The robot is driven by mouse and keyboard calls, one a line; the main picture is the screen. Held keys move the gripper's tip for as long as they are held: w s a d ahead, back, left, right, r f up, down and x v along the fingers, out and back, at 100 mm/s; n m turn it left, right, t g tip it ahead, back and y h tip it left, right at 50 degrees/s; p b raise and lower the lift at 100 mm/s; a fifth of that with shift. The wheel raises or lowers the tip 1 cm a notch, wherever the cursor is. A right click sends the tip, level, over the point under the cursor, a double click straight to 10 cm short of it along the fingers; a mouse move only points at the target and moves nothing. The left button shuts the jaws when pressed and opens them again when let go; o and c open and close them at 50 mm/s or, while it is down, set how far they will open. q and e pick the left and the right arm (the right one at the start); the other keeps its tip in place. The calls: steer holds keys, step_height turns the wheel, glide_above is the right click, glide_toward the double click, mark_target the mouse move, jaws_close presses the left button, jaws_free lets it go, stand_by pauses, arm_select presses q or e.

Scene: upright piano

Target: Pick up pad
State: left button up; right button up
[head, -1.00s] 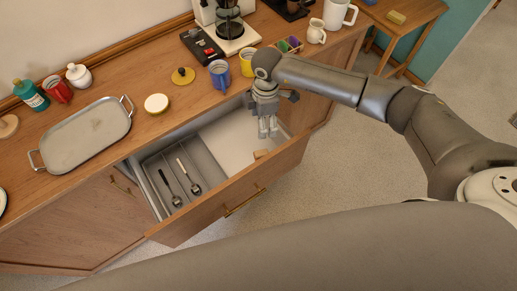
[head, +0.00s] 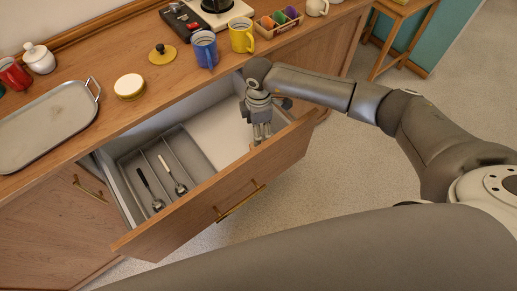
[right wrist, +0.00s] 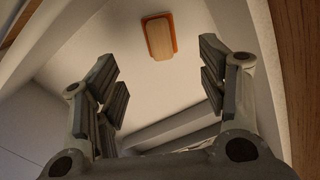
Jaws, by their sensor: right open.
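The pad (right wrist: 159,37), a small tan block with an orange edge, lies on the white drawer floor in the right wrist view. In the head view my right gripper (head: 262,132) mostly hides it. The gripper points down inside the right part of the open drawer (head: 215,195). In the right wrist view its fingers (right wrist: 158,80) are spread and empty. The pad shows beyond the fingertips, between their lines, apart from them. My left gripper is not in view.
A grey cutlery tray (head: 148,168) with several utensils fills the drawer's left part. Drawer walls stand close around the gripper.

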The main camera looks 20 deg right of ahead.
step_height(320, 180, down, 4)
steer(key=shift+r, duration=0.1)
step_height(320, 180, down, 6)
steer(key=shift+r, duration=0.1)
steer(key=c, duration=1.1)
steer(key=shift+r, duration=0.15)
